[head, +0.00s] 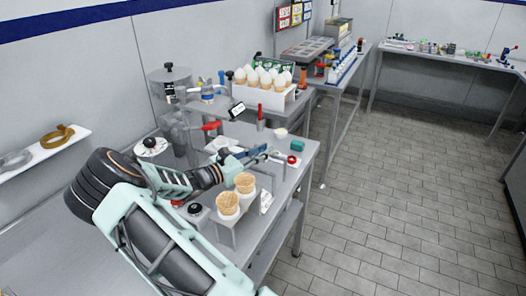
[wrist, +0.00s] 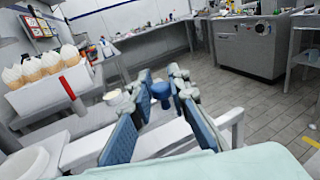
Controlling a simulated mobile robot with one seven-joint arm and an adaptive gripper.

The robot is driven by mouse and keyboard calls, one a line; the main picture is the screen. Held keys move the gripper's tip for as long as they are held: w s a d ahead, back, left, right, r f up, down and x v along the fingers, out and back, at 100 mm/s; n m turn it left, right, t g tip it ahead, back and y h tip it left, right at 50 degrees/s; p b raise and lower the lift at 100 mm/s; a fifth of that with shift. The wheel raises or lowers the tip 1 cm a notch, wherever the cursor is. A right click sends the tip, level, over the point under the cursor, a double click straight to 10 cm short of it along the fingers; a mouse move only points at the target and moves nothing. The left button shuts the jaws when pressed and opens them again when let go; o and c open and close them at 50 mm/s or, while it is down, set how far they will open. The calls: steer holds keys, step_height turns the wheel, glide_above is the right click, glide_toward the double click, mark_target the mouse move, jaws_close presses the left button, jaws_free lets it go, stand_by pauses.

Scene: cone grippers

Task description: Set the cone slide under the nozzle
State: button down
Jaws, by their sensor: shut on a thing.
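My gripper (head: 264,153) reaches over the steel worktable, beyond the two cones in their stand. In the wrist view its blue-padded fingers (wrist: 160,82) are shut on the cone slide, with a blue knob (wrist: 160,92) showing between them. A pale bar (wrist: 172,136), which looks like part of the slide, runs between and under the fingers. The dispenser (head: 176,120) with a red handle (head: 212,126) stands left of my gripper in the head view. Its nozzle is too small and partly hidden to make out, so I cannot tell how the slide lines up with it.
A rack of filled cones (head: 265,78) is behind. A teal block (head: 297,146) and a red button (head: 292,160) sit near the right table edge. The tiled floor is clear.

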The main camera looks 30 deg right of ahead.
steer(key=shift+w+a+f+b, duration=0.1)
steer(key=shift+w+a+b, duration=0.2)
steer(key=shift+w, duration=0.35)
steer(key=shift+w+a+b, duration=0.15)
steer(key=shift+w+a, duration=0.25)
steer(key=shift+w, duration=0.2)
steer(key=shift+w+a, duration=0.35)
steer(key=shift+w, duration=0.15)
steer(key=c, duration=1.8)
jaws_free()
steer(key=shift+w+a, duration=0.1)
steer(key=shift+c, duration=0.2)
steer(key=s+a, duration=0.2)
steer(key=a, duration=0.9)
steer(key=shift+a, duration=0.4)
